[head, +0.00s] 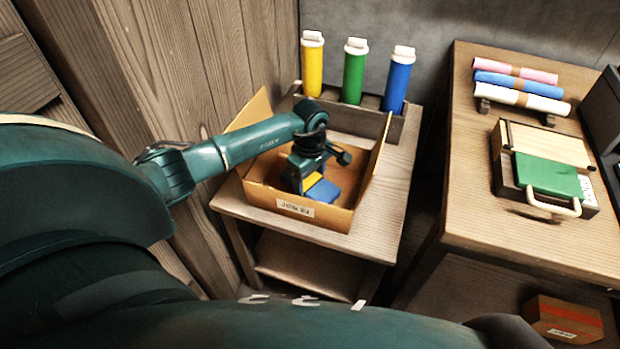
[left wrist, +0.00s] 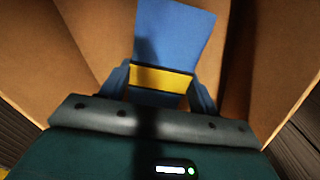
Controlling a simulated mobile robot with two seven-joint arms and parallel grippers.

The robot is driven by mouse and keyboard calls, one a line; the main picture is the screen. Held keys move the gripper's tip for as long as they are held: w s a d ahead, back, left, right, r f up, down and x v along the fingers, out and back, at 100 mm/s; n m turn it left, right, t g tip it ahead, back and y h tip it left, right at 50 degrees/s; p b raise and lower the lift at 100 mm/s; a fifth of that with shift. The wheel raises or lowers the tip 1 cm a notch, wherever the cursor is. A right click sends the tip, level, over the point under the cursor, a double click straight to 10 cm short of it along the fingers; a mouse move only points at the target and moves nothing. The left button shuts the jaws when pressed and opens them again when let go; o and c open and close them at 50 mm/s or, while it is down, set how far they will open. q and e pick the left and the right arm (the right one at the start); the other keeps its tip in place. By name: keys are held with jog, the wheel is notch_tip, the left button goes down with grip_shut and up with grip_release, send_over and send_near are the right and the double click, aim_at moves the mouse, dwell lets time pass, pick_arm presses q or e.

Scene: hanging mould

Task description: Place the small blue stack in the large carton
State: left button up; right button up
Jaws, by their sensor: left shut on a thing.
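The small blue stack (head: 322,192) has a yellow band around it. In the head view it is inside the open carton (head: 334,218), which has a white label on its front and stands on a small wooden table. My left gripper (head: 312,180) reaches down into the carton and is shut on the stack. In the left wrist view the blue stack (left wrist: 176,32) sticks out beyond the fingers, with its yellow band between them and the carton's brown walls (left wrist: 262,50) around it. I cannot tell whether the stack touches the carton floor. My right gripper is not in view.
Behind the carton, a wooden rack (head: 358,122) holds yellow, green and blue bottles. The carton's flaps stand up at its sides. To the right, a larger table (head: 480,180) bears rolled cloths (head: 520,90) and a green-topped press (head: 546,176). A reddish box (head: 564,318) sits low at right.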

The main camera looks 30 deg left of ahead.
aim_at(310, 181)
pick_arm(q)
jog(key=shift+f, duration=0.15)
jog(key=o, duration=1.1)
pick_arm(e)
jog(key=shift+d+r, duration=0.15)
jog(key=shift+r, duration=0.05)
pick_arm(q)
notch_tip(310, 181, up, 12)
jog(key=p, duration=0.1)
jog(key=shift+r, duration=0.2)
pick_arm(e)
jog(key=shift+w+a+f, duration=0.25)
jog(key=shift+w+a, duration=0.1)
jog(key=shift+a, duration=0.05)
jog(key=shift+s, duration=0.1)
